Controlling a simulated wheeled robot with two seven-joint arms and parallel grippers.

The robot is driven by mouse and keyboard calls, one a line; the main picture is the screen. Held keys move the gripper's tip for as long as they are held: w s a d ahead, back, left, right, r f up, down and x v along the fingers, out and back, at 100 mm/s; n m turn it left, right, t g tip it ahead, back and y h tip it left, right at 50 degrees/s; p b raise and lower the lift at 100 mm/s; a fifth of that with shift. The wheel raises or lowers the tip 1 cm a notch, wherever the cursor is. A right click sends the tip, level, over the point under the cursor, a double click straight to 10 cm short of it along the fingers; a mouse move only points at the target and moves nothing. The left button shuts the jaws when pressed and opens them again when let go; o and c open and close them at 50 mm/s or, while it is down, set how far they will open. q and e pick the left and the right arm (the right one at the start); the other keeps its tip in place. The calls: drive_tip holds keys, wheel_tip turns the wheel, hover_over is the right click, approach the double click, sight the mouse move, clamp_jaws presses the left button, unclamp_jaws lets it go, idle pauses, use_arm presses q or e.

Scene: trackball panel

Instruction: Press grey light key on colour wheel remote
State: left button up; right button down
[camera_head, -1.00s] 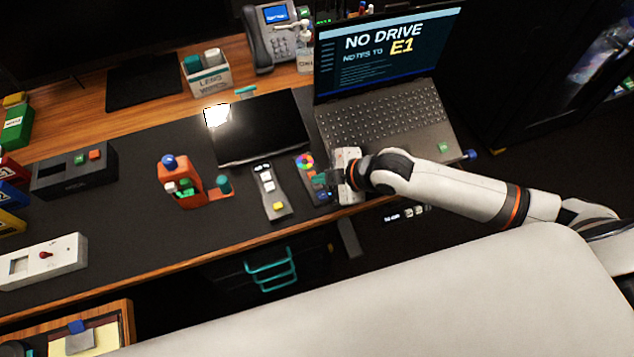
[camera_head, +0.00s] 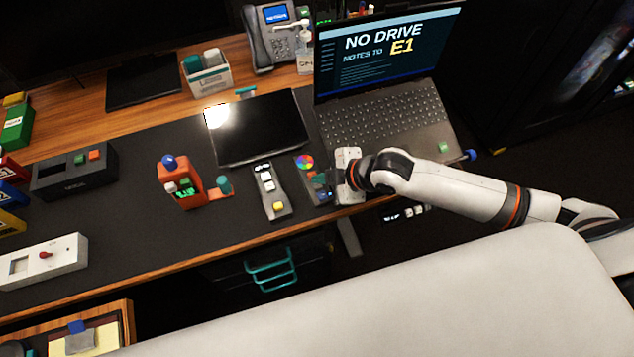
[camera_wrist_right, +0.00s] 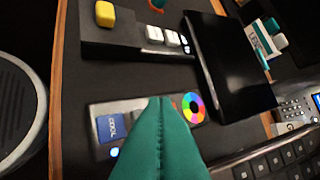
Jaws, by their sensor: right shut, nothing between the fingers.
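The colour wheel remote is a slim dark panel on the desk mat, with a rainbow wheel (camera_head: 305,162) at its far end. In the right wrist view the wheel (camera_wrist_right: 193,107) shows just right of my fingertips, and a blue key marked COOL (camera_wrist_right: 112,127) shows to their left. My right gripper (camera_head: 321,179) is over the middle of the remote. Its teal fingers (camera_wrist_right: 160,103) are shut together and empty, and they hide part of the key area. I cannot pick out the grey light key clearly, or tell whether the fingertips touch the remote. My left gripper is not in view.
A grey remote with a yellow key (camera_head: 278,207) lies left of the colour wheel remote. A black tablet (camera_head: 262,128) lies behind, and an open laptop (camera_head: 385,115) stands to the right. An orange device (camera_head: 180,185) stands further left. The desk's front edge is close.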

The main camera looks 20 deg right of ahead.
drive_tip(key=shift+f, duration=0.15)
drive_tip(key=shift+f, duration=0.3)
drive_tip(key=shift+f, duration=0.4)
idle(0.6)
idle(0.3)
drive_tip(key=shift+r+p, duration=0.85)
wheel_tip(320, 180, up, 5)
drive_tip(key=p, duration=0.5)
